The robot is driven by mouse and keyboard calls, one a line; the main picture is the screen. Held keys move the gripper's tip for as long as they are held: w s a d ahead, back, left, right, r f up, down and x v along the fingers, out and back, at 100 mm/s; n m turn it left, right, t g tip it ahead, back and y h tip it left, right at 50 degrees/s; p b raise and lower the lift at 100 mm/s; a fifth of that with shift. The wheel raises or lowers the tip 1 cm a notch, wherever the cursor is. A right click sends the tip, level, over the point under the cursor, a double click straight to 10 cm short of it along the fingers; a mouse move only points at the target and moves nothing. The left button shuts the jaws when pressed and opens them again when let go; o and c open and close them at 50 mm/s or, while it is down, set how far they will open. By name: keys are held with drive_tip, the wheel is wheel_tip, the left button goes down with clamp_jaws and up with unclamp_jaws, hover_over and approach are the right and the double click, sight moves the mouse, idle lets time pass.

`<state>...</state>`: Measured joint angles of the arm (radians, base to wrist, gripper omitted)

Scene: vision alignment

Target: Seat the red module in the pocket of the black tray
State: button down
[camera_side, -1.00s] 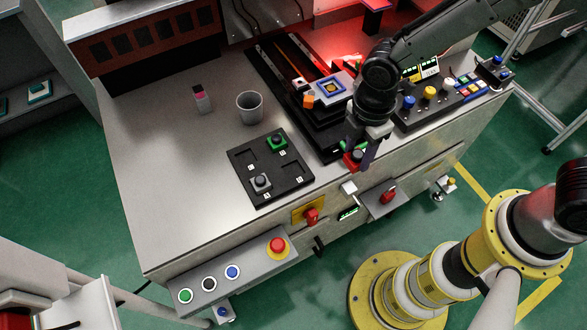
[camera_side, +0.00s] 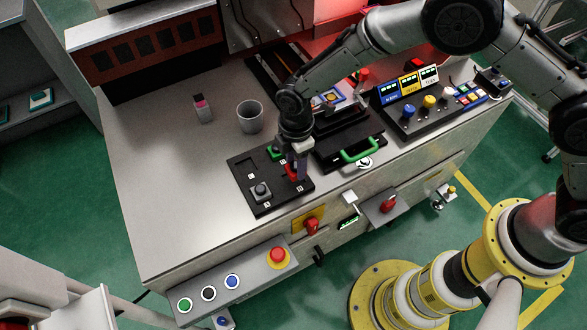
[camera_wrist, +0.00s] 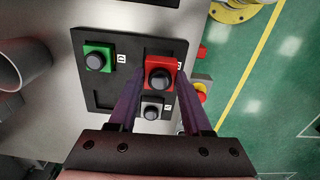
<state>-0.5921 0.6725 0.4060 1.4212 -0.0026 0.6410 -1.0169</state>
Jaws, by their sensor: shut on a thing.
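The red module (camera_wrist: 160,75), a red square block with a dark round knob, is held between the fingers of my gripper (camera_wrist: 158,98). In the side view the red module (camera_side: 291,171) shows partly behind the fingers of my gripper (camera_side: 295,170), over the right part of the black tray (camera_side: 240,172). The tray also shows in the wrist view (camera_wrist: 90,40). I cannot tell whether the module touches the tray. A green module (camera_wrist: 97,58) and a grey module (camera_wrist: 152,108) sit in other tray pockets. An empty-looking pocket (camera_wrist: 96,103) lies at the tray's lower left in the wrist view.
A grey cup (camera_side: 250,117) stands behind the tray. A black fixture with a green handle (camera_side: 358,151) is close on the right. A button panel (camera_side: 232,275) is along the front edge. The metal table left of the tray (camera_side: 170,180) is clear.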

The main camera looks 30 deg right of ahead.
sight(294, 167)
drive_tip(key=shift+w+a+f, duration=0.1)
drive_tip(key=shift+w+f, duration=0.05)
drive_tip(key=shift+f, duration=0.1)
drive_tip(key=shift+w+a+f, duration=0.1)
drive_tip(key=shift+f, duration=1.45)
drive_tip(key=shift+f, duration=0.1)
drive_tip(key=shift+c, duration=1.7)
unclamp_jaws()
wheel_tip(294, 167, up, 12)
drive_tip(key=shift+r, duration=0.1)
